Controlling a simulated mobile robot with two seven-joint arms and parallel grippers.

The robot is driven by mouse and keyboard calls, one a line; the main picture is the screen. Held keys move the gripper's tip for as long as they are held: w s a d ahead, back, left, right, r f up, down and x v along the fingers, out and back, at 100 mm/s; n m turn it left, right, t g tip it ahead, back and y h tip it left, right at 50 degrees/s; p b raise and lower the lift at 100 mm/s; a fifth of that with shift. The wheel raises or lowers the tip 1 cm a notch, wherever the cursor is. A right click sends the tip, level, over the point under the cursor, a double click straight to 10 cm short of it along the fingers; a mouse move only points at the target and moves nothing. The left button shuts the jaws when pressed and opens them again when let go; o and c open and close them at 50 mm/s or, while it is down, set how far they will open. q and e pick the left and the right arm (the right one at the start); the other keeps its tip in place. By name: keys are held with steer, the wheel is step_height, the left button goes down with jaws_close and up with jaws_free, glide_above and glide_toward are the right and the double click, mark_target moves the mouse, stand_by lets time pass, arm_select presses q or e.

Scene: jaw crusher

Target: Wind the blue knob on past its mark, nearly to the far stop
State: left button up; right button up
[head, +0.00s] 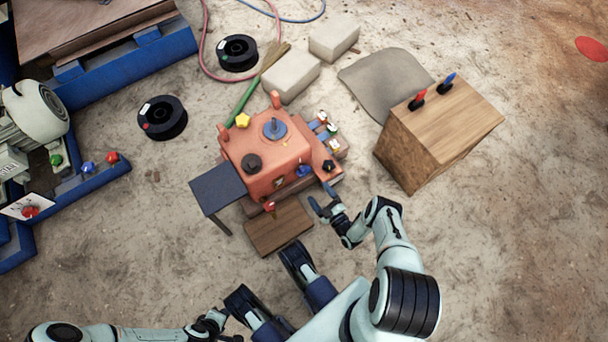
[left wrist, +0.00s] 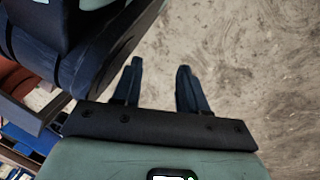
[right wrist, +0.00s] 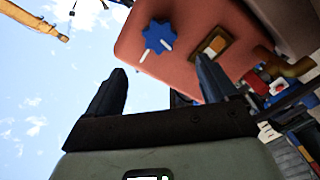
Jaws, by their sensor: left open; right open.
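The blue knob (right wrist: 158,38) is lobed and sits on the front face of the orange-red crusher (right wrist: 190,15). A white pointer line shows at its lower edge, with a white mark on the face just below it. In the head view the knob (head: 303,170) is small, on the crusher (head: 260,150)'s near side. My right gripper (head: 321,198) is open and empty, just in front of that side; in the right wrist view its fingertips (right wrist: 161,66) are apart, below the knob and not touching it. My left gripper (left wrist: 160,66) is open and empty over bare ground, away from the crusher.
A yellow star knob (head: 243,120), a black knob (head: 252,162) and a blue handwheel (head: 274,128) are on the crusher's top. A dark side table (head: 217,187) and a wooden board (head: 278,228) are close by. A wooden box (head: 440,130) stands right. Sandy ground lies open at right.

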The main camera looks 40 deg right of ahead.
mark_target(304, 173)
steer(key=w+b, duration=0.1)
steer(key=w, duration=0.2)
steer(key=w+b, duration=0.1)
steer(key=w, duration=0.2)
steer(key=w+d+b, duration=0.1)
steer(key=w, duration=0.2)
steer(key=shift+w, duration=0.35)
steer(key=shift+w+d, duration=0.1)
steer(key=shift+w, duration=0.4)
arm_select(q)
steer(key=s+f+g, duration=0.2)
steer(key=s+f, duration=0.2)
steer(key=s, duration=0.3)
steer(key=shift+a+n+g, duration=0.3)
steer(key=shift+a, duration=0.1)
steer(key=shift+s+f, duration=0.1)
arm_select(e)
steer(key=c, duration=1.1)
